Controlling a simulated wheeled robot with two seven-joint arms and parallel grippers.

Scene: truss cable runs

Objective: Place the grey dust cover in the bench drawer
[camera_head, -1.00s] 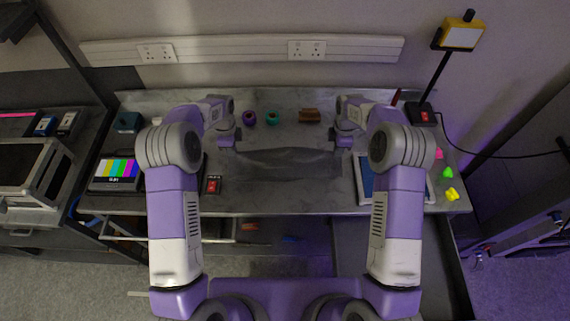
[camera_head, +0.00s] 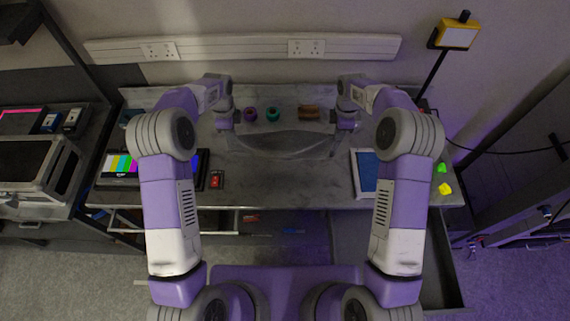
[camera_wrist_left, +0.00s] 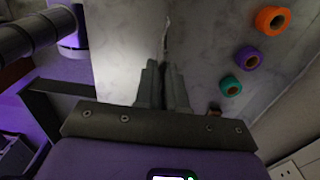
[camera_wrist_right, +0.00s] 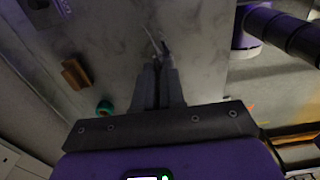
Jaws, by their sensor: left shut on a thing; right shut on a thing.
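The grey dust cover (camera_head: 282,143) is a dark, thin sheet hanging in a sag between my two grippers above the bench top. My left gripper (camera_head: 226,124) is shut on its left end, and my right gripper (camera_head: 345,123) is shut on its right end. A thin strip of the cover shows edge-on beyond the fingertips in the left wrist view (camera_wrist_left: 167,36) and in the right wrist view (camera_wrist_right: 154,40). What looks like the open bench drawer (camera_head: 350,250) extends below the bench front at right, partly hidden by my right arm.
Tape rolls, one purple (camera_head: 249,114) and one teal (camera_head: 272,114), and a brown block (camera_head: 309,112) stand behind the cover. A colour-bar monitor (camera_head: 118,167) and red switch box (camera_head: 216,180) are left; a blue-screened tablet (camera_head: 367,172) is right. The front middle bench is clear.

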